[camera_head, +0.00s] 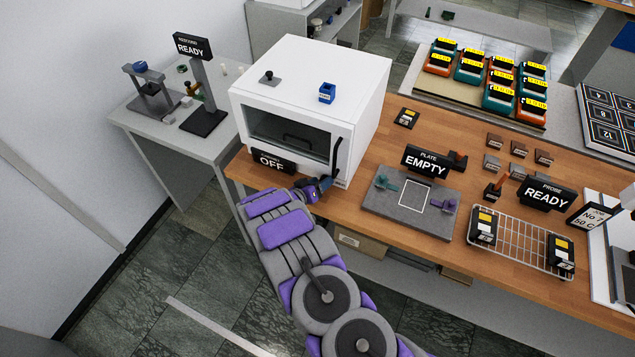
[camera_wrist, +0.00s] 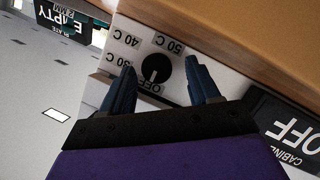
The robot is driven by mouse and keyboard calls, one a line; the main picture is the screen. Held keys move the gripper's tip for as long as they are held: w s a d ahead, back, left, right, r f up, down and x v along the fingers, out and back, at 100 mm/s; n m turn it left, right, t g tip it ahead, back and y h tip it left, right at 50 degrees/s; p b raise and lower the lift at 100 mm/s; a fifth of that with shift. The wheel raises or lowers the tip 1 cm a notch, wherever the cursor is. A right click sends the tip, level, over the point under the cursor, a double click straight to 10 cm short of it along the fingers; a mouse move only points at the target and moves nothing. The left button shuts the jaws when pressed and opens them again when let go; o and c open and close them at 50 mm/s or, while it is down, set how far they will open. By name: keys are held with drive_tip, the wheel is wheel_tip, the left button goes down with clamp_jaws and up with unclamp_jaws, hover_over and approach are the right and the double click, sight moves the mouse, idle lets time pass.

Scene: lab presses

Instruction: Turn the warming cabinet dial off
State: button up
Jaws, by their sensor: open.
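The warming cabinet (camera_head: 345,85) is a white box with a dark glass door at the left end of the wooden bench. Its black round dial (camera_wrist: 157,69) shows in the wrist view on a pale panel marked OFF, 30 C, 40 C and 50 C. The dial's white pointer line appears to point at OFF. The black cabinet sign reads OFF in the head view (camera_head: 271,162) and in the wrist view (camera_wrist: 288,130). My gripper (camera_wrist: 159,62) is open, with one blue finger on each side of the dial. Contact cannot be told. The dial is hidden in the head view.
The wooden bench (camera_head: 390,157) carries a grey plate fixture (camera_head: 375,198) with an EMPTY sign (camera_head: 427,162), right of the cabinet. A wire rack (camera_head: 520,240) stands further right. A blue cube (camera_head: 327,93) sits on the cabinet. A grey side table (camera_head: 150,135) stands at left.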

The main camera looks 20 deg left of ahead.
drive_tip(key=v, duration=1.7)
drive_tip(key=shift+a, duration=0.2)
drive_tip(key=w+a+r+g+y+b, duration=0.2)
drive_tip(key=w+a+r+g+y, duration=0.1)
drive_tip(key=w+r+y, duration=0.55)
drive_tip(key=s+d+r+g+y+b, duration=0.15)
drive_tip(key=d+r+g, duration=0.25)
drive_tip(key=d+r, duration=0.7)
drive_tip(key=s+d+r+m+g+h+b, duration=0.1)
drive_tip(key=s+d+g, duration=0.3)
drive_tip(key=s+d, duration=1.3)
drive_tip(key=s+d+r+m+g+h+b, duration=0.2)
drive_tip(key=s+d+g+h, duration=0.2)
drive_tip(key=s+d, duration=1.3)
drive_tip(key=shift+d+m+h, duration=0.25)
drive_tip(key=shift+m+h, duration=0.05)
drive_tip(key=shift+m, duration=0.1)
